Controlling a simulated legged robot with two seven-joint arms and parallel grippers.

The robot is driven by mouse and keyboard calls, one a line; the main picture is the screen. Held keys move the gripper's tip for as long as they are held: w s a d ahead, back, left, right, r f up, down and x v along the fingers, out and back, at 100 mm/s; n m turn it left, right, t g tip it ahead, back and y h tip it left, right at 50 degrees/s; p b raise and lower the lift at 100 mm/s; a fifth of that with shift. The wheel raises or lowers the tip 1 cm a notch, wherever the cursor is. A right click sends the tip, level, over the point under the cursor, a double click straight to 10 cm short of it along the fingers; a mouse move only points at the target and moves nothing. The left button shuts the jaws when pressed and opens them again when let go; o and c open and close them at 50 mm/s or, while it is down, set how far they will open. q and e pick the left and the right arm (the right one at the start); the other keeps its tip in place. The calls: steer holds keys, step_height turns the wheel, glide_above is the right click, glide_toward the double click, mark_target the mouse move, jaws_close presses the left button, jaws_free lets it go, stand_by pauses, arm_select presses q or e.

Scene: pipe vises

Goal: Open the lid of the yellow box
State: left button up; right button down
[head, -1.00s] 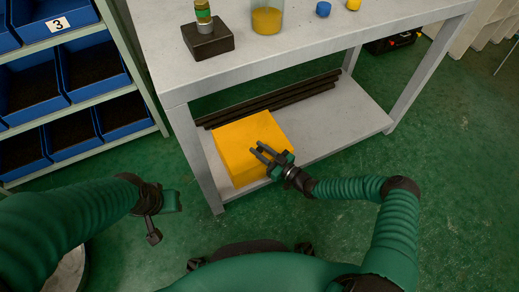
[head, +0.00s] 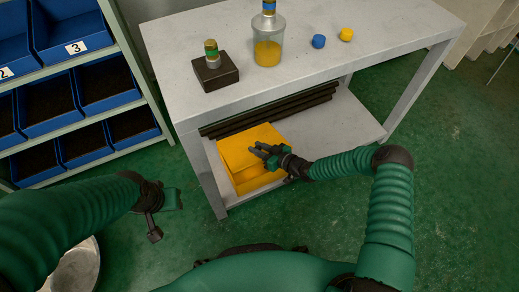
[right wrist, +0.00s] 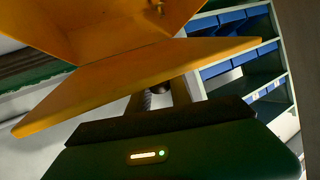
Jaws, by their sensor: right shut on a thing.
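The yellow box (head: 251,179) sits on the lower shelf of the grey workbench. Its lid (head: 238,150) is tilted up, and part of the box's inside shows below it. My right gripper (head: 257,151) is shut on the lid near its right edge. In the right wrist view the lid (right wrist: 140,82) slants across the picture above my gripper, and the box (right wrist: 105,28) shows behind it. The fingertips are largely hidden there. My left gripper (head: 160,215) hangs at the left, away from the box, and its jaw opening is not clear.
The grey workbench (head: 200,104) stands over the shelf, its leg left of the box. Dark bars (head: 270,115) lie behind the box. A jar (head: 268,50) and a black block (head: 215,75) stand on top. Blue bins (head: 103,85) fill a rack at left.

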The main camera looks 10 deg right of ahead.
steer(key=shift+w+a+r+g+h+p, duration=0.15)
steer(key=shift+w+r+g+p, duration=0.1)
steer(key=shift+w+r, duration=0.25)
steer(key=shift+w+d+r+g+h+p, duration=0.15)
steer(key=shift+w+r+g, duration=0.1)
steer(key=shift+r, duration=0.45)
arm_select(q)
steer(key=shift+v, duration=0.85)
arm_select(e)
steer(key=shift+w+a+r+m+g+h, duration=0.3)
steer(key=shift+w+a+r+m+g, duration=0.1)
steer(key=shift+w+r+g, duration=0.25)
arm_select(q)
steer(key=shift+w, duration=0.15)
